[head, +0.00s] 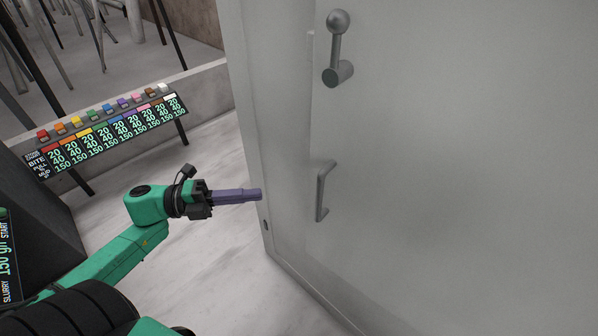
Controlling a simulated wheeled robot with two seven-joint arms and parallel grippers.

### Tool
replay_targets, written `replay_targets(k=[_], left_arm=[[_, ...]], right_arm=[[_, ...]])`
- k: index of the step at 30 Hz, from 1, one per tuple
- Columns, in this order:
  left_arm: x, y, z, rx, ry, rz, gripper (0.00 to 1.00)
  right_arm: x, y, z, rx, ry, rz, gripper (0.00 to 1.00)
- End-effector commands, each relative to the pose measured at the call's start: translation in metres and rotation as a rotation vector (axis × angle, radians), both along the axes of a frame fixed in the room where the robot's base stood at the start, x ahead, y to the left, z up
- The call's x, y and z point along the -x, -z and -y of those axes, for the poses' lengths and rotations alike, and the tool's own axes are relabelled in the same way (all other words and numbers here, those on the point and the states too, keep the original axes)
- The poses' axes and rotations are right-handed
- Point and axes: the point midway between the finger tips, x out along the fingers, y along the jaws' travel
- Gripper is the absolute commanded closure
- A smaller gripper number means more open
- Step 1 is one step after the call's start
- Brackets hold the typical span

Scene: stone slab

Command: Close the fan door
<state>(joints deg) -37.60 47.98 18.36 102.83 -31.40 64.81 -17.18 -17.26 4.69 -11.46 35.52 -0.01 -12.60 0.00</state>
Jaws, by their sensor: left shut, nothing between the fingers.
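The fan door (450,170) is a large pale grey panel filling the right of the head view. It has a D-shaped pull handle (322,192) near its left side and a ball-ended lever (338,45) above that. A narrow upright side face (262,130) runs along the left of the door. I cannot tell how far the door stands open. My left gripper (258,194) has purple fingers, shut and empty, pointing right. Its tips are at the left edge of that side face in the picture; I cannot tell whether they touch. My right gripper is out of view.
A sloping display board (105,137) with coloured blocks along its top stands at the left on dark legs. A dark cabinet (40,210) with a screen is at the lower left. The pale floor (215,265) between my left arm and the door is clear.

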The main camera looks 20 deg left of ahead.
Motion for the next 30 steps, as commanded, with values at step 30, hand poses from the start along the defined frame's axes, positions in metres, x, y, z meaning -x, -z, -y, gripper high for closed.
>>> replay_targets(k=[30], left_arm=[[-0.083, 0.001, 0.094, 0.0, 0.004, -0.001, 1.0]], right_arm=[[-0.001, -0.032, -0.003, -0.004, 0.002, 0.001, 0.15]])
